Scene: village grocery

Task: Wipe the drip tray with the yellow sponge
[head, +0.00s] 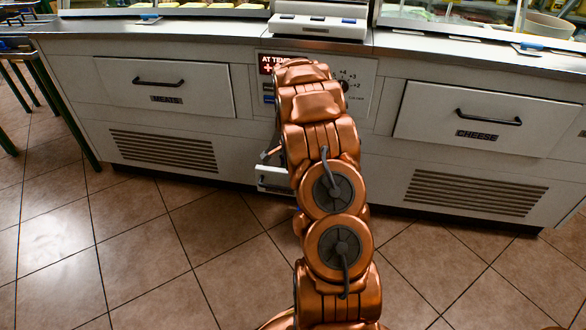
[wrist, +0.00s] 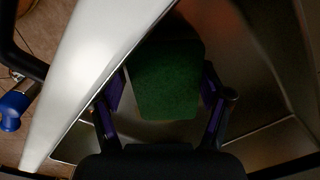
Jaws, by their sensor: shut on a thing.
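My gripper (wrist: 164,88) shows in the wrist view with its two purple-padded fingers on either side of a dark green block (wrist: 166,85). The block looks like the green face of the sponge; no yellow side is visible. The gripper is shut on it. Beyond the block is a shadowed metal surface with raised edges (wrist: 245,98), which may be the drip tray. I cannot tell whether the sponge touches it. In the head view my arm hides the gripper and the sponge, and I cannot make out the drip tray there.
A counter front has a MEATS drawer (head: 165,85) at left and a CHEESE drawer (head: 480,118) at right. A bright metal panel (wrist: 88,62) runs close along the gripper's left. The tiled floor (head: 150,250) is clear.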

